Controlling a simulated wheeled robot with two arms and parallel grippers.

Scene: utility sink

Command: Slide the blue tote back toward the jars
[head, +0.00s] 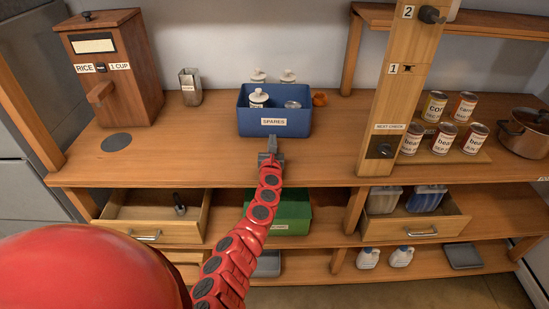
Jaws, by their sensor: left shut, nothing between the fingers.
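The blue tote (258,125) stands on the wooden counter with a white label reading SPARES on its front. A white-lidded jar (258,97) and a round metallic item (292,105) show inside it. Two jars (288,76) with pale lids stand behind the tote, partly hidden by its back wall. My left gripper (273,143) is shut and empty, in front of the tote's front wall near its lower middle. I cannot tell whether its tips touch the tote. My right gripper is not in view.
An orange-brown object (320,99) sits close to the tote's right side. A metal cup (190,86) and a rice dispenser (114,68) stand to the left. A wooden post (398,95) and cans (444,137) are to the right. Two drawers below are open.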

